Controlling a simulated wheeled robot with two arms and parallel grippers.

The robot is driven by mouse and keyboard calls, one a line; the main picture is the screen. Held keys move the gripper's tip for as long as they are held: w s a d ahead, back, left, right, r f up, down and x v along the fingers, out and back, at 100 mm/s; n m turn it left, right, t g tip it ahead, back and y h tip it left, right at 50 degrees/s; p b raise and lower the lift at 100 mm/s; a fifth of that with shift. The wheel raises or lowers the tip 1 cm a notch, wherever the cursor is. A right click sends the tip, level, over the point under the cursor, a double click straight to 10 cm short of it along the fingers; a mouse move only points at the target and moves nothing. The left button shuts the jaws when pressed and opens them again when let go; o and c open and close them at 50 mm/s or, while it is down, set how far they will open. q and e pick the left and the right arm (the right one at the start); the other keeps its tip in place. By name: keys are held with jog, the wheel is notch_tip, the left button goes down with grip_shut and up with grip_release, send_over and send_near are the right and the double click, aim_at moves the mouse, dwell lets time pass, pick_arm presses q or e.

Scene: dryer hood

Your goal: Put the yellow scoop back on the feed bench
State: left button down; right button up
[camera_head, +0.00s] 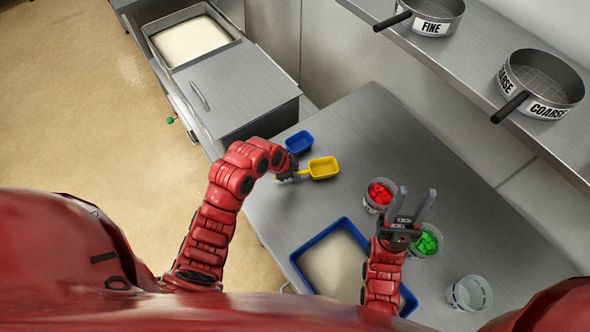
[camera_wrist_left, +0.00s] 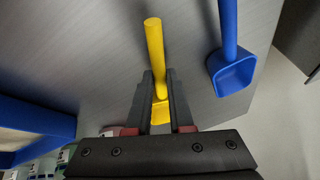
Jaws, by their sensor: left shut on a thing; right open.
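The yellow scoop (camera_head: 323,167) is in my left gripper (camera_head: 290,174), over the grey steel bench (camera_head: 455,205). In the left wrist view the fingers are shut on it (camera_wrist_left: 155,45), with the yellow handle standing out past them and another yellow part low between them. I cannot tell whether the scoop touches the bench. A blue scoop (camera_head: 300,142) lies beside it on the bench and also shows in the left wrist view (camera_wrist_left: 233,75). My right gripper (camera_head: 417,193) is open and empty, above the bench near the tubs.
A tub of red pieces (camera_head: 379,193), a tub of green pieces (camera_head: 428,240) and a clear tub (camera_head: 470,293) stand on the right. A blue-rimmed tray (camera_head: 312,247) is in front. A shelf (camera_head: 470,70) with sieves overhangs the back. A drawer unit (camera_head: 235,85) stands left.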

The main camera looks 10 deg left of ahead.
pick_arm(q)
jog(key=shift+f, duration=0.1)
jog(key=c, duration=1.3)
grip_release()
jog(key=shift+f, duration=0.1)
jog(key=o, duration=0.5)
